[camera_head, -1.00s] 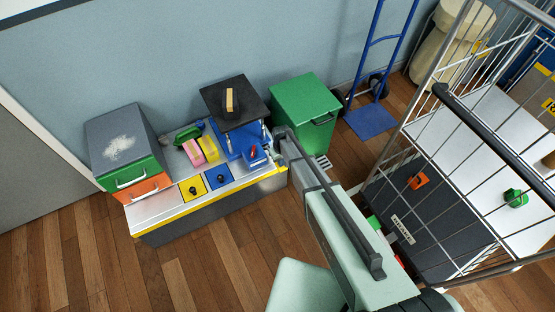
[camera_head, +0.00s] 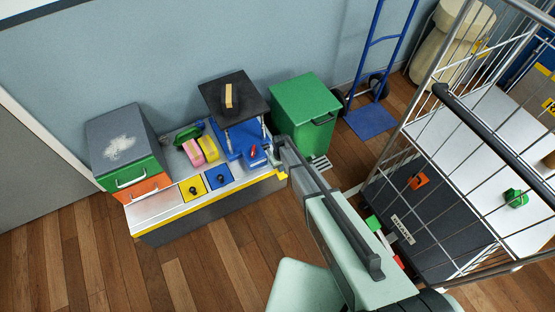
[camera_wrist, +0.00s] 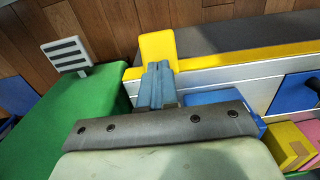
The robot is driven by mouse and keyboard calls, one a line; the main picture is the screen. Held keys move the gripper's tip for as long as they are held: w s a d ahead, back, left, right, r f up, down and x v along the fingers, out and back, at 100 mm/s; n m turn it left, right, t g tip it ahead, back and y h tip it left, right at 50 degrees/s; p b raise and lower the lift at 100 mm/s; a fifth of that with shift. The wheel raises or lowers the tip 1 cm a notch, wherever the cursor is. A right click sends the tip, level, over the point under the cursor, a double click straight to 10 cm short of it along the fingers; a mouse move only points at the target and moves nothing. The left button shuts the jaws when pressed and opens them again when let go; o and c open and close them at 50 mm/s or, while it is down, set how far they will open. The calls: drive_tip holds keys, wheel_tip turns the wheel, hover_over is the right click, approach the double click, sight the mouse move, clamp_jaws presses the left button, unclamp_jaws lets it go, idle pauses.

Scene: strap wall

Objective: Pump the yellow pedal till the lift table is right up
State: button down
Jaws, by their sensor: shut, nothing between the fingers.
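The yellow pedal (camera_wrist: 158,46) sticks out at the front edge of the bench in the wrist view. In the head view a small yellow part of it (camera_head: 282,175) shows below my gripper. My gripper (camera_wrist: 157,70) is shut and empty, its fingertips at the pedal's inner end; contact is hard to tell. It also shows in the head view (camera_head: 274,158), at the bench's right end. The lift table has a black top (camera_head: 250,97) raised on metal legs above a blue base (camera_head: 231,153). A tan block (camera_head: 229,95) lies on the top.
The bench (camera_head: 150,211) also carries a drawer box (camera_head: 122,135), pink (camera_head: 193,152) and yellow (camera_head: 208,147) blocks, and yellow and blue panels with black knobs. A green bin (camera_head: 305,105) with a grey slotted pedal (camera_head: 320,163) stands close right. A wire cage (camera_head: 440,90) is further right.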

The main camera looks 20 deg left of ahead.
drive_tip(key=shift+f, duration=0.35)
drive_tip(key=shift+r, duration=0.15)
wheel_tip(320, 180, up, 8)
drive_tip(key=shift+r, duration=0.2)
idle(0.6)
drive_tip(key=shift+r, duration=0.15)
idle(0.4)
wheel_tip(320, 180, up, 6)
drive_tip(key=shift+f, duration=0.1)
idle(0.6)
idle(0.5)
